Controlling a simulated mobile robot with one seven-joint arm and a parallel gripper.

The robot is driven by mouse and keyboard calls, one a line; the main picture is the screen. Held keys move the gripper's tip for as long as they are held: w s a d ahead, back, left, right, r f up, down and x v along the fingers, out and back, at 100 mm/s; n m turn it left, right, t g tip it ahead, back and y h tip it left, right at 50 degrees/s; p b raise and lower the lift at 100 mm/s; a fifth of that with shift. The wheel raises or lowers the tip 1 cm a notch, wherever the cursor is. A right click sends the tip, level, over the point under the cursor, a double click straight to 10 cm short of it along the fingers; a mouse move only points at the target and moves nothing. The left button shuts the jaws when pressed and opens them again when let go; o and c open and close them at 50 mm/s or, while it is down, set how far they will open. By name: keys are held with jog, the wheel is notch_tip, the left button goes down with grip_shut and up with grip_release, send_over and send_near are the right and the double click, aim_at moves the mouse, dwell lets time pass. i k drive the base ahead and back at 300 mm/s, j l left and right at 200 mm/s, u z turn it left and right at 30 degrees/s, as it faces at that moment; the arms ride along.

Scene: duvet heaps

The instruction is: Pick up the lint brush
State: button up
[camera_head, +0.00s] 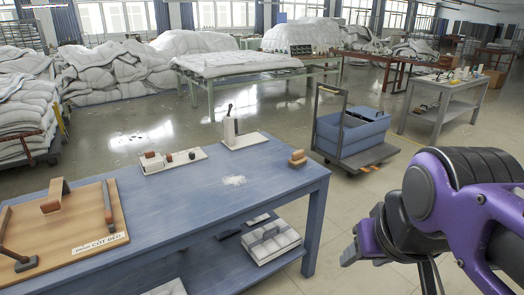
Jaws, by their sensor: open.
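I cannot tell for sure which item is the lint brush. A small tan and brown block-like object (297,158), which could be a brush, sits near the right end of the blue table (200,205). A brown block-shaped tool (55,195) stands on the wooden board at the left, with a slim dark tool (107,203) beside it. My gripper (352,253) shows partly at the lower right, right of the table and apart from everything on it. It is open with nothing visible in it; its fingers are small and dark.
A white tray with small blocks (190,157) and a white stand with a dark-handled tool (243,141) sit at the table's back. White lint (233,180) lies mid-table. A blue cart (352,135) stands behind. The table's front middle is clear.

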aim_at(298, 159)
jog(key=i+l+u, duration=0.1)
jog(key=u, duration=0.25)
jog(key=i+l+u, duration=0.15)
jog(key=u, duration=0.2)
jog(key=i+l+u, duration=0.1)
jog(key=i+l, duration=0.15)
jog(key=i+l+u, duration=0.15)
jog(key=l, duration=0.35)
jog(key=i+l+u, duration=0.1)
jog(key=i+l, duration=0.15)
jog(key=l, duration=0.15)
jog(key=i+l+u, duration=0.1)
jog(key=l, duration=0.3)
jog(key=i, duration=0.1)
